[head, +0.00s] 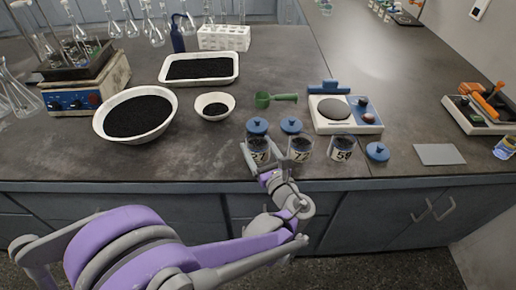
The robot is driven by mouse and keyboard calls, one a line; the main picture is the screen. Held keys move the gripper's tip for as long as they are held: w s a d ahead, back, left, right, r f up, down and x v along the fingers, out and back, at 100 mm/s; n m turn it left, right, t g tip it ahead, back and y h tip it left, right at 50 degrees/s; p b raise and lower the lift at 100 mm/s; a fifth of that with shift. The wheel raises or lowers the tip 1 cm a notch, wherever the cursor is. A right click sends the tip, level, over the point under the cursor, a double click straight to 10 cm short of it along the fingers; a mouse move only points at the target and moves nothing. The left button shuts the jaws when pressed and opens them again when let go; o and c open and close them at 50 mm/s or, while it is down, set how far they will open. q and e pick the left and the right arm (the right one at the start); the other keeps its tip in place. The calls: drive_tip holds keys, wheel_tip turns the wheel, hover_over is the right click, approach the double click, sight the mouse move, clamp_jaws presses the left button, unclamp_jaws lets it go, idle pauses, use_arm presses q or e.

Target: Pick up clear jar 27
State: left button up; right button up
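Clear jar 27 (259,147) stands upright near the front edge of the bench, with a dark band and a label reading 27. My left gripper (256,158) is at this jar, with its fingers on either side of the jar's lower part. The fingers look spread around it, but whether they press on the glass cannot be told. Jar 72 (299,148) and jar 58 (342,148) stand in a row to its right. My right gripper is not in view.
Blue lids (257,125), (291,124) and (377,152) lie by the jars. A white balance (346,124), green scoop (275,98), small bowl (229,95) and large bowl (168,131) of black grains stand behind. A grey plate (439,154) lies right.

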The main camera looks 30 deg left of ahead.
use_arm(q)
drive_tip(key=c, duration=0.8)
